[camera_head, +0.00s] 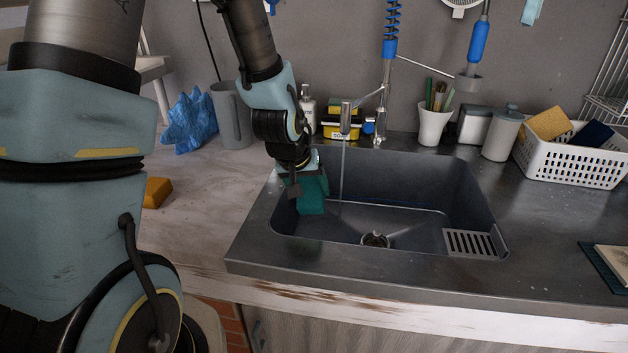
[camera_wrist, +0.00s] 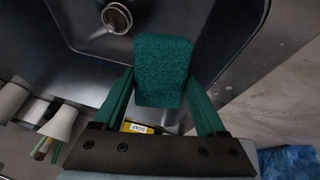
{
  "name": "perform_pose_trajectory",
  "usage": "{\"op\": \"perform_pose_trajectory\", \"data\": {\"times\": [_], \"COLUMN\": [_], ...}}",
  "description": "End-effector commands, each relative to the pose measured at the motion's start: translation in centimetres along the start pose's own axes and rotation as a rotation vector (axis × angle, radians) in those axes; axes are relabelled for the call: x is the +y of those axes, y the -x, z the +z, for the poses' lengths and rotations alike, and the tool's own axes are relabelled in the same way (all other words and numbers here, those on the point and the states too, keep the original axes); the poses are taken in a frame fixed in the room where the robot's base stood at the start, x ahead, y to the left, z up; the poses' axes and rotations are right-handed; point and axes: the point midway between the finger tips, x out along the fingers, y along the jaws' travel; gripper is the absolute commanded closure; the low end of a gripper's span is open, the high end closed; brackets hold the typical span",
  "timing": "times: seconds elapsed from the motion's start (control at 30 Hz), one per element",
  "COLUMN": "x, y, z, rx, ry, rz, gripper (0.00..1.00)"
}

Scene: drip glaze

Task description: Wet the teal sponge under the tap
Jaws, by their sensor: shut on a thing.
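The teal sponge (camera_head: 313,196) hangs in the left part of the sink basin. My gripper (camera_head: 303,178) is shut on the sponge and points down into the basin. In the wrist view the sponge (camera_wrist: 163,62) sits between the two green fingers of my gripper (camera_wrist: 162,90). The tap (camera_head: 346,117) stands at the back of the sink. A thin stream of water (camera_head: 341,183) falls from it, a little to the right of the sponge and apart from it in the head view. I cannot tell whether the sponge is wet.
The sink (camera_head: 440,190) has a drain (camera_head: 375,240) and a slotted rack at its right. A white basket (camera_head: 575,160) with sponges, a grey canister and a utensil cup (camera_head: 433,125) stand right. A blue crumpled thing (camera_head: 188,122) and grey jug (camera_head: 232,115) stand left.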

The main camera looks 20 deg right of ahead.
Motion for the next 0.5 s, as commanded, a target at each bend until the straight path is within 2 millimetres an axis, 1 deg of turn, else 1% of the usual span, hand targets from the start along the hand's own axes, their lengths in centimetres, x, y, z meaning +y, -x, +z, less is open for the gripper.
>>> {"op": "perform_pose_trajectory", "data": {"times": [0.03, 0.17, 0.33, 0.5], "x": [-0.2, -0.2, 0.2, 0.7], "y": [-0.2, -0.3, -0.9, -1.9], "z": [0.3, 0.3, -0.4, -1.5], "rx": [0.01, 0.026, 0.028, 0.028], "ry": [0.007, 0.014, 0.014, 0.013], "rz": [0.004, 0.012, 0.013, 0.013], "gripper": [0.71, 0.71, 0.71, 0.71]}}
